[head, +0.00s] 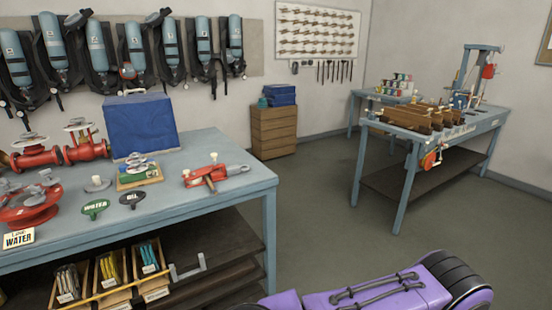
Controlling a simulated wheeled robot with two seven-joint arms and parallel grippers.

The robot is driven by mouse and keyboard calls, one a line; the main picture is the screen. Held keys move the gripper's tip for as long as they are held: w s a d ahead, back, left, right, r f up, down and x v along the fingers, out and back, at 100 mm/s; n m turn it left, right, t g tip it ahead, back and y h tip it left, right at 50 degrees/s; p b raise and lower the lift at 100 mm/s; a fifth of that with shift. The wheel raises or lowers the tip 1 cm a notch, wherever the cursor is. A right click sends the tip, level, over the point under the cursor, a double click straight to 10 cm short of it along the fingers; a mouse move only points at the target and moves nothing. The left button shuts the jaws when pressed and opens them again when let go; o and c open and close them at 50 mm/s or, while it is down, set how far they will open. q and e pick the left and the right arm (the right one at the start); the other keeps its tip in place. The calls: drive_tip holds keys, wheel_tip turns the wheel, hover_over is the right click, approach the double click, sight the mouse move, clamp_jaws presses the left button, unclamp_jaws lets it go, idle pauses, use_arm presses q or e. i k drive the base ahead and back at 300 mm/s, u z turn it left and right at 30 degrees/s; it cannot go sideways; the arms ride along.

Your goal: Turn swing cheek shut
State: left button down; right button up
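A red block fitting (205,178) lies on the blue-grey workbench (262,182) near its right end. It has a red body, pale round ends and a brown piece angled across its front. I take this to be the part with the swing cheek, but it is too small to tell how far the cheek stands open. Neither of my grippers shows in the head view. A purple arm link of mine crosses the bottom edge, well below and to the right of the fitting, and does not touch it.
A grey U-shaped bracket (187,272) sits below the bench front.

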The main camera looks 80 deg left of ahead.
sight(188, 176)
drive_tip(key=z, duration=0.2)
drive_tip(key=k, duration=1.2)
drive_tip(key=u, duration=1.3)
